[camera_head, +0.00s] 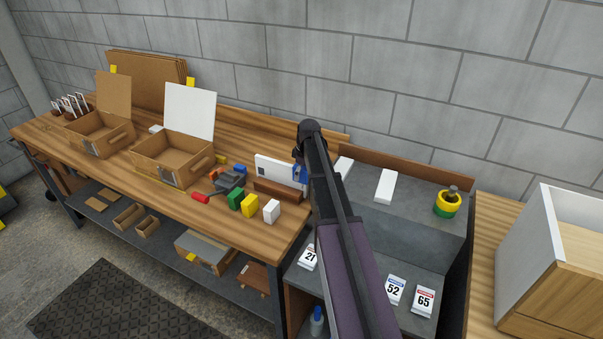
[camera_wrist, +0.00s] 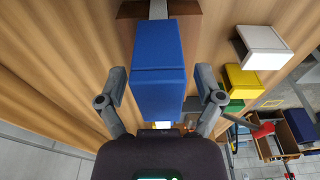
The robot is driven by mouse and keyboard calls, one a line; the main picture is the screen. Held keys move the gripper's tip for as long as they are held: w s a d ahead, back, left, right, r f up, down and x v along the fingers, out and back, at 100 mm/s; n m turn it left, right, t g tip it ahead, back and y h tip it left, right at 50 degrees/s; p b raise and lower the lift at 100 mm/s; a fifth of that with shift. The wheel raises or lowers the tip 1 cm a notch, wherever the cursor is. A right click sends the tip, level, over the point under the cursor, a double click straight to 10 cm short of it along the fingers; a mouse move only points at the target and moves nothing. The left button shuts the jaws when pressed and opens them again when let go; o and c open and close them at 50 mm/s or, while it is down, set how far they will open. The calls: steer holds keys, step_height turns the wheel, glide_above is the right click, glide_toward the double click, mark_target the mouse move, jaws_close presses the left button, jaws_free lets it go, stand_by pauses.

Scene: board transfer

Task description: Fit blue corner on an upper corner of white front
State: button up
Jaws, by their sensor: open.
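The white front (camera_head: 272,168) stands upright in a brown wooden holder (camera_head: 277,190) near the right end of the workbench. The blue corner (camera_head: 300,173) is at the white front's upper right end and appears to sit over its edge. In the wrist view the blue corner (camera_wrist: 160,55) lies in line with the thin white edge of the front (camera_wrist: 158,9), above the brown holder (camera_wrist: 184,40). My gripper (camera_wrist: 160,82) is open, with one finger on each side of the blue corner and visible gaps. In the head view my arm hides most of the gripper.
Green (camera_head: 235,199), yellow (camera_head: 249,206) and white (camera_head: 271,211) blocks stand left of and in front of the holder. Two open cardboard boxes (camera_head: 171,160) stand farther left. A grey shelf (camera_head: 415,215) with a yellow-green ring item (camera_head: 447,203) is at right.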

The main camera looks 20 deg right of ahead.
steer(key=shift+r, duration=0.2)
step_height(320, 180, up, 12)
steer(key=p, duration=1.2)
steer(key=shift+f, duration=0.2)
stand_by(0.4)
steer(key=s+a+f+m+b, duration=0.4)
steer(key=s+a, duration=0.7)
steer(key=s, duration=0.2)
steer(key=s+a+f+m+g+h+b, duration=0.1)
steer(key=s+a+f+m+b, duration=0.2)
steer(key=s+a, duration=0.8)
steer(key=shift+s+f+m+b, duration=0.4)
steer(key=shift+s+f+b, duration=0.5)
steer(key=shift+s, duration=0.2)
